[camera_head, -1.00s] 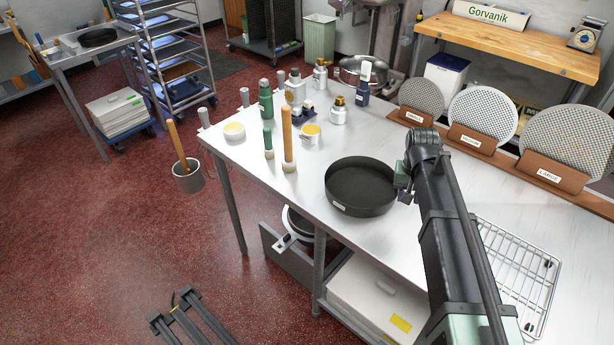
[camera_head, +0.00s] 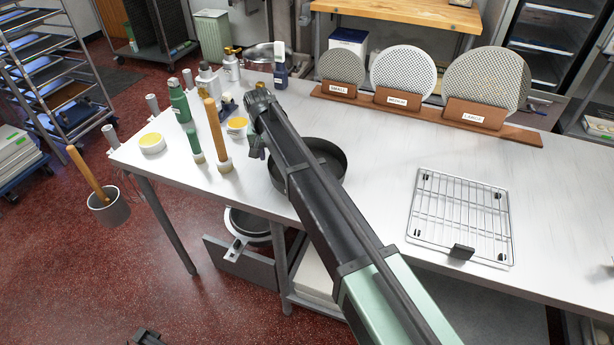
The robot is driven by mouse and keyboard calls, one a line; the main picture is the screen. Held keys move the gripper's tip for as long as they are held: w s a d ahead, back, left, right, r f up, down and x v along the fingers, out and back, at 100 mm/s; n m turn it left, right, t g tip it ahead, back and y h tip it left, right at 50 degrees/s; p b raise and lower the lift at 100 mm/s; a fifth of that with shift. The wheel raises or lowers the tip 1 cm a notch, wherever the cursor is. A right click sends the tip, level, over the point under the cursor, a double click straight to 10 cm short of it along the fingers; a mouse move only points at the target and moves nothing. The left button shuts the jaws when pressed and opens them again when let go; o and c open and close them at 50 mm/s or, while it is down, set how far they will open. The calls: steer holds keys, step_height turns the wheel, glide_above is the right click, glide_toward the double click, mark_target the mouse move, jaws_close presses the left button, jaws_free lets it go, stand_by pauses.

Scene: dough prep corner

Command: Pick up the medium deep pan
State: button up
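A dark, round, deep pan (camera_head: 332,158) stands on the metal worktable (camera_head: 375,205). My arm crosses over it and hides much of its middle and front. The label seen earlier on its front wall is hidden. My gripper (camera_head: 257,150) is small in view, near the left side of the pan, between it and the upright wooden-handled tool. I cannot tell if it touches the pan rim or hangs above the table. Its fingers are too small and dark to show whether they are open.
A wooden-handled tool (camera_head: 212,125) and a green bottle (camera_head: 180,103) stand left of my gripper, with tubs and more bottles around them. A wire rack (camera_head: 462,215) lies at right. Perforated discs (camera_head: 403,73) stand in a brown holder behind. The table between pan and rack is clear.

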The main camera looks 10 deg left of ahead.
mark_target(273, 163)
steer(key=f+b, duration=0.5)
steer(key=shift+w+d+f, duration=0.2)
steer(key=shift+w, duration=0.05)
steer(key=shift+r, duration=0.25)
jaws_close()
